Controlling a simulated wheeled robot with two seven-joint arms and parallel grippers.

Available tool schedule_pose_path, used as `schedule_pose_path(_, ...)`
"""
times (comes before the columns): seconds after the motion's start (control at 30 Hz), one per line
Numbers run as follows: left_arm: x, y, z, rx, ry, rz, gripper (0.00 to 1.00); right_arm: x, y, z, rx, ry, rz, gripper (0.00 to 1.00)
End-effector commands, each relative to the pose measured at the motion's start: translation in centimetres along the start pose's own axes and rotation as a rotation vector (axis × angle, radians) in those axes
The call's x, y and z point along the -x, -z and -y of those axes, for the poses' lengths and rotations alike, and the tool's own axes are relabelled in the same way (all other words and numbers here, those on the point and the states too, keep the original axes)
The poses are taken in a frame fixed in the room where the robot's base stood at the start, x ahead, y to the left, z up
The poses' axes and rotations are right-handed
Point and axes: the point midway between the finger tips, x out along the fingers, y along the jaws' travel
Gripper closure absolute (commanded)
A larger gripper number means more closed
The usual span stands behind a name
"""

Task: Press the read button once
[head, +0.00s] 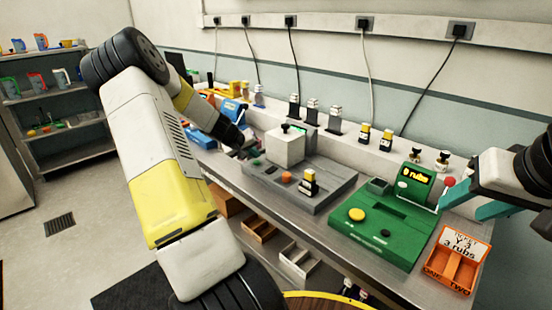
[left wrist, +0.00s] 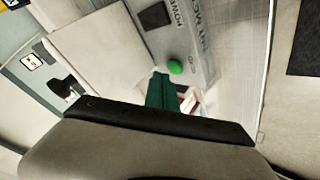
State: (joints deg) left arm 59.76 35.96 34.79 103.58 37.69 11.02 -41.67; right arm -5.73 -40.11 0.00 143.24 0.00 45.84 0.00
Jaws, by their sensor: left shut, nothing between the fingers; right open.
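A grey device (head: 325,196) sits on the bench in the head view. I cannot read which button is the read button. My left gripper (head: 247,152) is shut and empty, close to the green button. In the left wrist view, the shut green fingers (left wrist: 162,88) are beside the green button (left wrist: 175,67); contact cannot be told. My right gripper (head: 459,198) is open by the green machine, partly hidden.
A green machine (head: 390,235) with a yellow button and a "rubs" display stands to the right. An orange tray (head: 454,272) marked "3 rubs" is at the bench's right end. Several modules stand on the ledge behind. Blue devices lie left of the grey device.

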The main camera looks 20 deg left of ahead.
Motion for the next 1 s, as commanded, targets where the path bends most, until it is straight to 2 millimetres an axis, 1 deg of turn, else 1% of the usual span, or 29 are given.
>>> schedule_pose_path(0.67, 0.0, 0.0, 0.0, 0.0, 0.0, 0.0, 1.0, 0.0, 0.0, 0.0, 0.0, 0.0, 0.0, 0.51)
schedule_pose_path(1.0, -0.56, -0.44, 0.36, 0.0, -0.001, 0.001, 1.0, 0.0, 0.0, 0.0, 0.0, 0.0, 0.0, 0.51)
